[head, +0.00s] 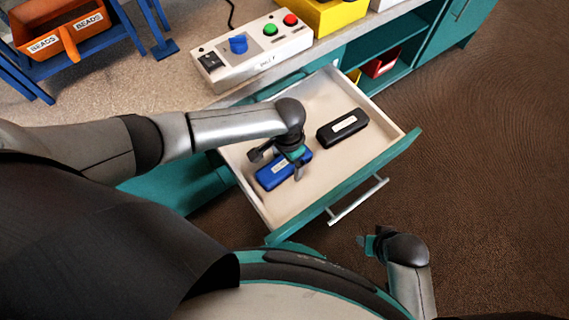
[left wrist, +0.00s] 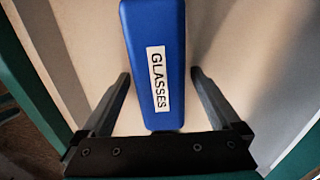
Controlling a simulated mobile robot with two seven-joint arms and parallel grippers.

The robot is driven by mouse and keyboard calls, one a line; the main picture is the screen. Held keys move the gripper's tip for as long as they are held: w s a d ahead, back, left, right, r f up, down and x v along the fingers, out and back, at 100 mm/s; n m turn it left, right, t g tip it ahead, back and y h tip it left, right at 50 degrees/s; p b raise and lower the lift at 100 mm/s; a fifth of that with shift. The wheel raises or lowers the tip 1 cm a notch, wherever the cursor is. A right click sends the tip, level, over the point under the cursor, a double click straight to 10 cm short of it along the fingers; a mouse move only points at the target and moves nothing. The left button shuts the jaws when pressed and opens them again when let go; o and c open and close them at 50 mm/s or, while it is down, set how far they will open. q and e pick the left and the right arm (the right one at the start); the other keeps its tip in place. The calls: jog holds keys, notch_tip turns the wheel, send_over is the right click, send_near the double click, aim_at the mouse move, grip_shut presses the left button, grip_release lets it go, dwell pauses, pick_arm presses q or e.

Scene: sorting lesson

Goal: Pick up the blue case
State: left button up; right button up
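The blue case (head: 271,175) lies in the open drawer (head: 246,186), towards its left side. In the left wrist view the blue case (left wrist: 152,30) carries a white label reading GLASSES. My left gripper (head: 279,165) is over the case with its fingers apart. In the left wrist view the fingers of my left gripper (left wrist: 159,80) stand on either side of the near end of the case, with gaps on both sides. My right gripper (head: 367,242) is outside the drawer, in front of it; its fingers are too small to judge.
A black case (head: 342,128) with a white label lies in the same drawer, to the right. The drawer front has a metal handle (head: 357,200). On the worktop are a button box (head: 255,52), a yellow bin (head: 333,14) and an orange BEADS bin (head: 62,30).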

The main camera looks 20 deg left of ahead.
pick_arm(q)
jog(key=c, duration=1.3)
jog(key=shift+c, duration=0.2)
jog(key=shift+r, duration=0.2)
